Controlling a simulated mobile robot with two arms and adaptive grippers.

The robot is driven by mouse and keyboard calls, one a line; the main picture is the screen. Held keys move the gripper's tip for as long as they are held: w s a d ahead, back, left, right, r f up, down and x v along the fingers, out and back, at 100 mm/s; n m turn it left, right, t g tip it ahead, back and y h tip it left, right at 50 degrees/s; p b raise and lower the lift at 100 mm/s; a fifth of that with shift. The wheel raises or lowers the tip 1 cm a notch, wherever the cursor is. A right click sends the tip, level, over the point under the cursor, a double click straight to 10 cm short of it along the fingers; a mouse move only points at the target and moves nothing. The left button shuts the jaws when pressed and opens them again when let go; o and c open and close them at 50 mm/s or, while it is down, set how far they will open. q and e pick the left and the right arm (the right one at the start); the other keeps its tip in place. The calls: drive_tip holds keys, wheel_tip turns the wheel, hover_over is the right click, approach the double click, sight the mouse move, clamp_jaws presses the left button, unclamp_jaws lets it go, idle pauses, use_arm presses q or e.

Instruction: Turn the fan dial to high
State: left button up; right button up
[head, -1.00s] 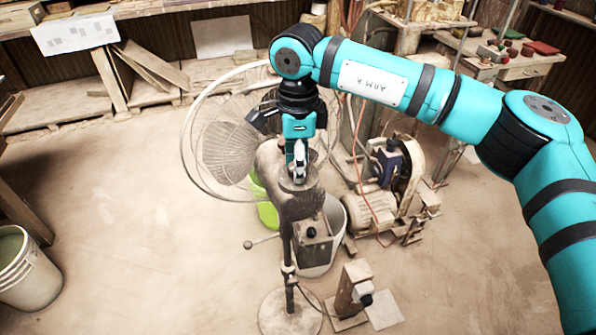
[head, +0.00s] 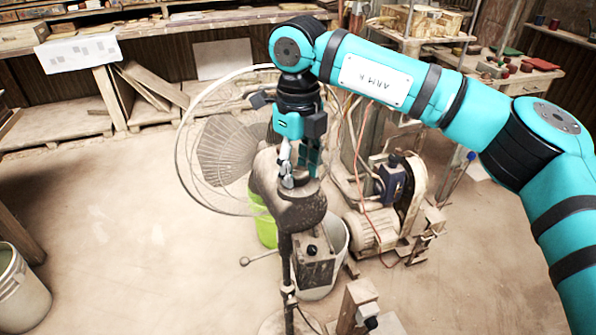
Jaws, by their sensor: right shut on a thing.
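The standing fan has a round wire cage (head: 190,150) and a dusty brown motor housing (head: 300,211) on a thin pole. My right gripper (head: 287,181) points down onto the top of the housing. Its fingers are shut on the fan dial, which they mostly hide. I cannot read the dial's setting or any marks around it. My left gripper is not in view.
A green bucket (head: 264,229) and a pale bin (head: 335,240) stand behind the fan pole. A motor machine (head: 372,230) is to the right. A pail (head: 22,292) stands at the lower left. The floor between is clear.

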sight(298, 171)
drive_tip(key=shift+m, duration=0.6)
drive_tip(key=o, duration=1.2)
drive_tip(key=shift+c, duration=0.2)
drive_tip(key=shift+r, duration=0.1)
wheel_tip(298, 171, up, 12)
